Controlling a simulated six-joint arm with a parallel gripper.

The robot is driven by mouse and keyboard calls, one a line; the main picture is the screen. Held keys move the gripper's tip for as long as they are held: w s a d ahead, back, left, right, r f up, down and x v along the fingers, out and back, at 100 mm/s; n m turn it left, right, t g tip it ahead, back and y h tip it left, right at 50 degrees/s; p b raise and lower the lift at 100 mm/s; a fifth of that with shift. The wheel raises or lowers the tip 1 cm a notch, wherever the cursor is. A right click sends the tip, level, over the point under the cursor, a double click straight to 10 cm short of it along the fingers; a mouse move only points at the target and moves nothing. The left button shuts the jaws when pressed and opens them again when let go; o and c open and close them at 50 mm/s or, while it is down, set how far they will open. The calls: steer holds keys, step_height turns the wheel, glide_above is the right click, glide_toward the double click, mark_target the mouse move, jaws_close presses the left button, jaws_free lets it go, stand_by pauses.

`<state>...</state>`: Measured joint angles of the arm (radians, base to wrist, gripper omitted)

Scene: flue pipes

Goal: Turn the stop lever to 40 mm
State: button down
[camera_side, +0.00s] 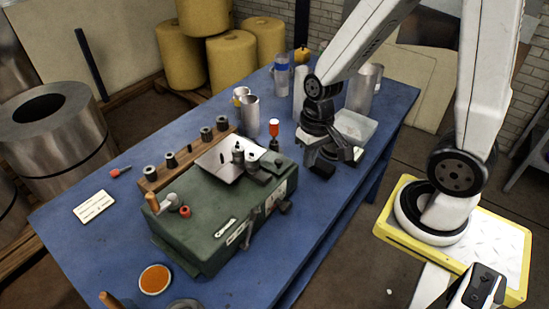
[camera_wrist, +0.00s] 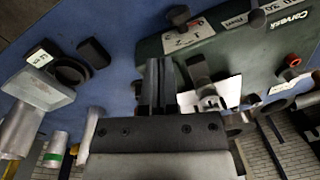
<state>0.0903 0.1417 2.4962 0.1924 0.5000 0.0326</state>
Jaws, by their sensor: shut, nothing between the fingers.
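The green machine (camera_side: 215,230) stands on the blue bench, and its side also shows in the wrist view (camera_wrist: 225,42). A metal lever (camera_side: 248,236) shows on the machine's front in the side view. My gripper (camera_side: 322,170) is right of the machine, apart from it. Its dark fingers (camera_wrist: 160,82) are together and hold nothing.
A red-topped tool (camera_side: 274,130) stands behind the machine. A wooden rack (camera_side: 190,158) with several dark pieces lies along the machine's back.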

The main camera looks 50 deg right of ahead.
steer(key=w+f+m+y, duration=0.1)
steer(key=f+m+y, duration=0.2)
steer(key=m+y, duration=0.3)
steer(key=w+f+m+t+y, duration=0.1)
steer(key=w+f+m+y, duration=0.1)
steer(key=m+y, duration=0.4)
steer(key=shift+w+a+f+m, duration=0.3)
steer(key=shift+f+m, duration=0.15)
steer(key=shift+m, duration=1.95)
steer(key=shift+a, duration=0.15)
glide_toward(249, 229)
steer(key=shift+a+f, duration=0.1)
steer(key=shift+a, duration=0.65)
steer(key=shift+a+f, duration=0.15)
steer(key=shift+a, duration=0.55)
